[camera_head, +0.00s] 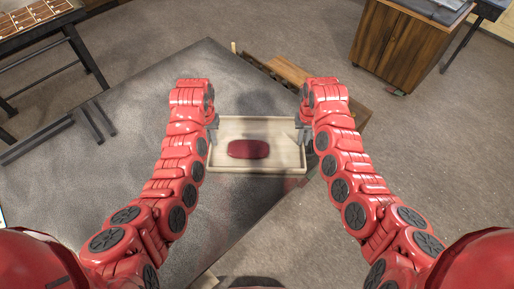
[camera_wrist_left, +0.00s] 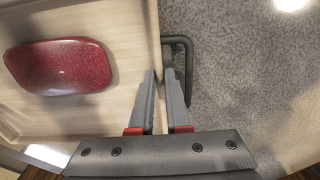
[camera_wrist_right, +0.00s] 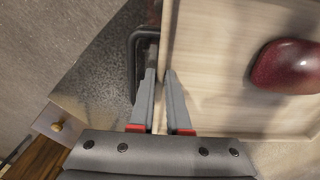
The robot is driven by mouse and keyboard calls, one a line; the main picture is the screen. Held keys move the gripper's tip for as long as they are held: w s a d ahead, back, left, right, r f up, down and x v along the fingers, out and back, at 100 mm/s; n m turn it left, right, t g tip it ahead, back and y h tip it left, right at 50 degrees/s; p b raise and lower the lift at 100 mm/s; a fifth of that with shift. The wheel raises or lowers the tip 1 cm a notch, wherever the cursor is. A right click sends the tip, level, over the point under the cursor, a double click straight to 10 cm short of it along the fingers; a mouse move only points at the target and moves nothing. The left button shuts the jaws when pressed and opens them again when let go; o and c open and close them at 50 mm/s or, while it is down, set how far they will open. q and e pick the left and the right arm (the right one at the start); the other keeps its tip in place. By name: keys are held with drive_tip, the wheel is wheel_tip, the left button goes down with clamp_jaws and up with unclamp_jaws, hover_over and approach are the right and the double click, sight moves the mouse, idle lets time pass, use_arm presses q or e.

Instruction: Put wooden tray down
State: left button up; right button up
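The pale wooden tray (camera_head: 257,170) is in the middle of the head view, between my two grippers. It looks about level. A dark red rounded object (camera_head: 248,149) lies inside it; it also shows in the left wrist view (camera_wrist_left: 60,66) and right wrist view (camera_wrist_right: 287,67). My left gripper (camera_head: 213,124) is at the tray's left side, its fingers on either side of the side wall. My right gripper (camera_head: 302,126) grips the opposite side wall the same way. A dark handle-like bar shows beside the wall in each wrist view. Any gap under the tray is hidden.
A grey table (camera_head: 110,160) spreads beneath and left of the tray, its right edge near the tray. Wooden pieces (camera_head: 290,72) lie behind the tray. A wooden cabinet (camera_head: 397,45) stands at the back right, another table (camera_head: 40,22) at the back left.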

use_arm(q)
drive_tip(key=o, duration=0.3)
drive_tip(key=shift+s+r, duration=0.1)
drive_tip(key=shift+r, duration=0.05)
use_arm(e)
drive_tip(key=o, duration=0.3)
drive_tip(key=shift+s+r, duration=0.1)
drive_tip(key=shift+r, duration=0.05)
use_arm(q)
drive_tip(key=shift+o, duration=0.2)
use_arm(e)
drive_tip(key=shift+o, duration=0.2)
use_arm(q)
drive_tip(key=shift+r, duration=0.25)
wheel_tip(320, 180, up, 12)
drive_tip(key=shift+f, duration=0.25)
use_arm(e)
wheel_tip(320, 180, up, 12)
use_arm(q)
drive_tip(key=shift+f, duration=0.1)
